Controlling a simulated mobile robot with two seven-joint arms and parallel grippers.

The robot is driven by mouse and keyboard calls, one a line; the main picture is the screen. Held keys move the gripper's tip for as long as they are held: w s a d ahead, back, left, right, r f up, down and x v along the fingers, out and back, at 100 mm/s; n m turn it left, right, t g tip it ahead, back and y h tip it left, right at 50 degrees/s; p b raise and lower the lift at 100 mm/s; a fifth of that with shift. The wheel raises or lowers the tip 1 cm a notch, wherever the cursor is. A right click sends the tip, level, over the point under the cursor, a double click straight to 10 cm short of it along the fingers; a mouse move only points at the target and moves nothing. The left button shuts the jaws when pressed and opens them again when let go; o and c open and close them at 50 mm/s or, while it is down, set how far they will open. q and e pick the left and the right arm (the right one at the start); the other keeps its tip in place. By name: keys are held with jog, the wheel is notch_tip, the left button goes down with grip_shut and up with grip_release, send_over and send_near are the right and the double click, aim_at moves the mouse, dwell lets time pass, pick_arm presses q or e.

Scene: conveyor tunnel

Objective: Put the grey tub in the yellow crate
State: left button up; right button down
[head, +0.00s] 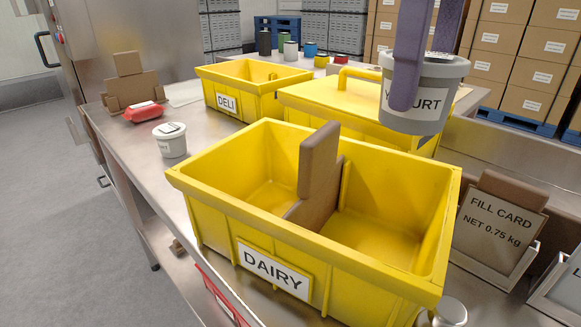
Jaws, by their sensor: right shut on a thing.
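The grey tub (432,112), labelled YOGURT, has a grey lid and hangs upright at the upper right. My right gripper (424,78), with purple fingers, is shut on it; one finger lies across the near side and covers part of the label. The tub shows above the back right of the yellow crate (215,220) labelled DAIRY, apart from its rim. This crate is open on top and holds a brown upright panel (318,165) near its middle; the rest of its visible floor is bare. My left gripper is not in view.
Behind stand a yellow DELI crate (235,105) and a yellow lidded box with a handle (345,97). A small white tub (171,146) and a red pack (143,111) are at left. A fill card (498,222) stands at right.

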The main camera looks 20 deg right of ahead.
jog(key=shift+w+a+f+b, duration=0.1)
jog(key=shift+f+b, duration=1.55)
jog(key=shift+f, duration=7.9)
jog(key=shift+f, duration=0.2)
grip_release()
jog(key=shift+r, duration=0.25)
notch_tip(320, 180, up, 12)
jog(key=p, duration=0.1)
